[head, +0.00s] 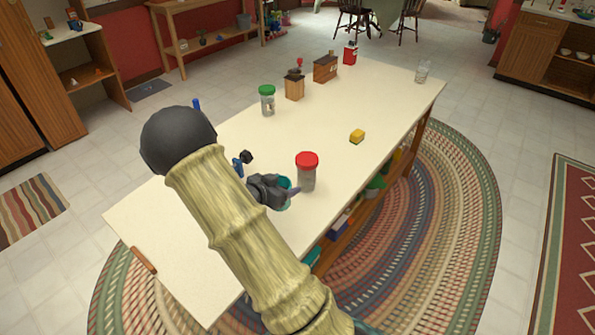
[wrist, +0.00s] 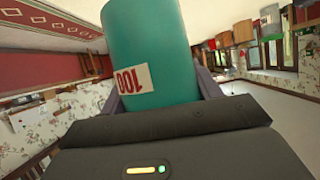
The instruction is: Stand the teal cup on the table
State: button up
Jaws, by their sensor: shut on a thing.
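The teal cup (wrist: 150,45) fills the upper middle of the wrist view, with a white label in red print on its side. My gripper (wrist: 160,85) is shut on it, one finger on each side. In the head view my gripper (head: 284,191) is over the near part of the long cream table (head: 205,268), and only a little of the cup shows between the fingers. The label appears turned over in the wrist view. I cannot tell whether the cup touches the table top.
A jar with a red lid (head: 307,172) stands close beside my gripper. The table's near-left part is mostly clear.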

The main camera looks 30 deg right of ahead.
jog(key=shift+f, duration=1.7)
jog(key=shift+f, duration=1.9)
jog(key=o, duration=1.1)
jog(key=shift+f, duration=0.15)
jog(key=shift+a+r, duration=0.1)
jog(key=shift+r, duration=0.15)
jog(key=v, duration=1.1)
jog(key=shift+s+a+r, duration=0.1)
jog(key=shift+s+a, duration=0.05)
jog(key=shift+a, duration=0.2)
